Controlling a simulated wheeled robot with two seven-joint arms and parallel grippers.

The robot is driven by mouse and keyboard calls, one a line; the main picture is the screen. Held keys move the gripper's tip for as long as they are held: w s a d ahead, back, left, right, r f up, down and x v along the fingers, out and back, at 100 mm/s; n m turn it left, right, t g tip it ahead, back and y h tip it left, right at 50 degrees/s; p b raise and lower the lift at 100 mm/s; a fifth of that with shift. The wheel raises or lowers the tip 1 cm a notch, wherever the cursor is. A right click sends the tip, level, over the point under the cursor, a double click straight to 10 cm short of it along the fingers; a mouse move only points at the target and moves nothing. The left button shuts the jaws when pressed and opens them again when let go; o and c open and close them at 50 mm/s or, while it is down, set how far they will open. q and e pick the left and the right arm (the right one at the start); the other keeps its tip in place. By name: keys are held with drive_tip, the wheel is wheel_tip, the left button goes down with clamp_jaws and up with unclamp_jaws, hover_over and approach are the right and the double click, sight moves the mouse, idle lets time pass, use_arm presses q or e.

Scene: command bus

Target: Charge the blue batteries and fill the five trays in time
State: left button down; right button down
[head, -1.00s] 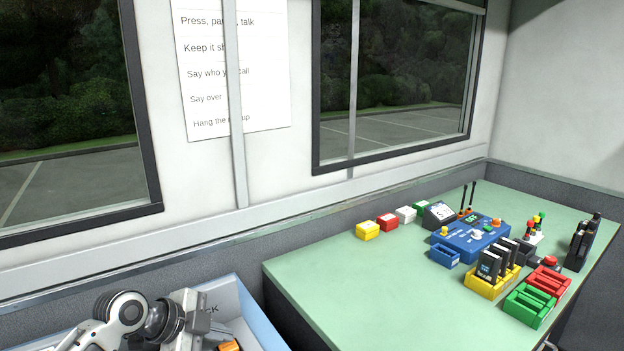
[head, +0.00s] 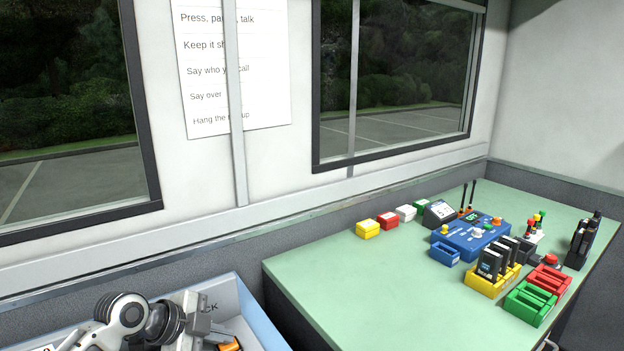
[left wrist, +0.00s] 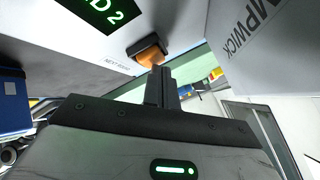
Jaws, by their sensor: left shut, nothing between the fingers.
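My left gripper (left wrist: 161,74) is shut and empty in the left wrist view; its fingertips lie just in front of an orange piece in a dark holder (left wrist: 150,52), and I cannot tell whether they touch. In the head view my left gripper (head: 202,328) is over a pale blue-edged box (head: 258,318) at the bottom. On the green table, a yellow tray (head: 484,287) holds several upright dark units (head: 490,262). My right gripper is out of view.
A blue console (head: 470,237) with knobs stands behind the trays. Small yellow (head: 367,229), red (head: 387,221), white and green boxes line the table's back edge. Dark handsets (head: 580,242) stand at the right. The table's left and front part (head: 350,290) is clear.

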sight(222, 347)
use_arm(q)
drive_tip(key=shift+f, duration=0.2)
idle(0.5)
drive_tip(key=shift+r, duration=0.1)
drive_tip(key=shift+r+p, duration=0.45)
drive_tip(key=shift+r, duration=0.15)
wheel_tip(222, 347, up, 6)
drive_tip(key=p, duration=0.5)
idle(0.6)
